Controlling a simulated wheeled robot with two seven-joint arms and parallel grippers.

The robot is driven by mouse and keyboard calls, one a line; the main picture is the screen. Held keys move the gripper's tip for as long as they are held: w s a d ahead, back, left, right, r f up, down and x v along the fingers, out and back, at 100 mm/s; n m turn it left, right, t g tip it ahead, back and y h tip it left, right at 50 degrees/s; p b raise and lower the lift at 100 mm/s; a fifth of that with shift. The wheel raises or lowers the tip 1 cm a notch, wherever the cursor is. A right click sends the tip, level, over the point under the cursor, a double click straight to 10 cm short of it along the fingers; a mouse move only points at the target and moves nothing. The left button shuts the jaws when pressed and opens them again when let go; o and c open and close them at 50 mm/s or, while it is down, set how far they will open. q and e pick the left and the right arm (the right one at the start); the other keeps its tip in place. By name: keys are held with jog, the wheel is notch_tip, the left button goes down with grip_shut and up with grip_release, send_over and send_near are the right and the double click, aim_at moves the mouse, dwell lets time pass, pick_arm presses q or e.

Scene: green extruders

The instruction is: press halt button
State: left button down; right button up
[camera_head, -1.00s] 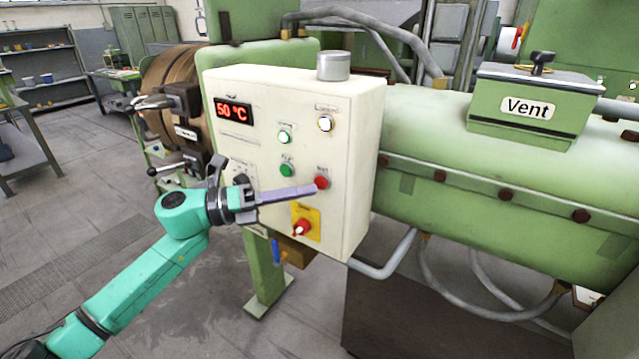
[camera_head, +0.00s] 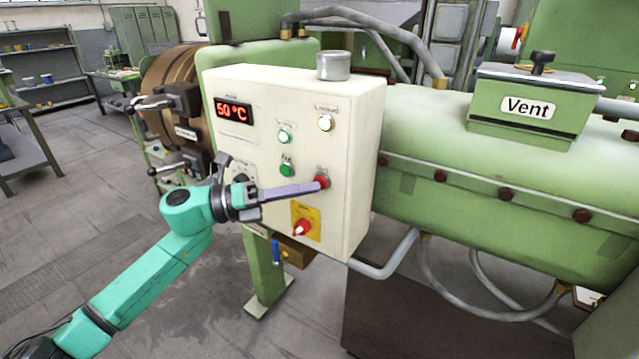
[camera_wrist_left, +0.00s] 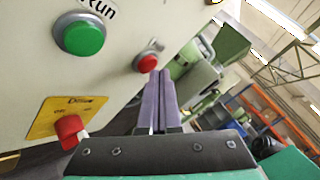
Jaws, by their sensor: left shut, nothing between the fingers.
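The red halt button (camera_head: 322,182) is on the front of the cream control box (camera_head: 355,150), right of the green button. My left gripper (camera_head: 316,187) is shut and empty, its long purple fingers reaching from the left to the red button. The fingertips overlap the button's lower left edge in the head view; I cannot tell whether it is pushed in. In the left wrist view the red button (camera_wrist_left: 149,62) shows just beyond the closed fingertips (camera_wrist_left: 155,76), partly covered by them. My right gripper is not in view.
A green Run button (camera_head: 287,170) sits left of the red button. A red rotary switch (camera_head: 302,228) on a yellow plate sits below. Above are a white-green button (camera_head: 285,136), a white button (camera_head: 325,123) and a 50 °C display (camera_head: 233,111).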

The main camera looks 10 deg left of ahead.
pick_arm(q)
jog(key=shift+w+d, duration=0.1)
jog(key=shift+w, duration=0.25)
dwell(0.5)
jog(key=shift+s+a+b, duration=0.25)
jog(key=shift+s+b, duration=0.35)
jog(key=shift+s, duration=0.15)
jog(key=s+b, duration=0.1)
jog(key=s+a+b, duration=0.1)
jog(key=s+b, duration=0.2)
jog(key=b, duration=0.1)
jog(key=shift+s+a, duration=0.3)
jog(key=shift+a, duration=0.1)
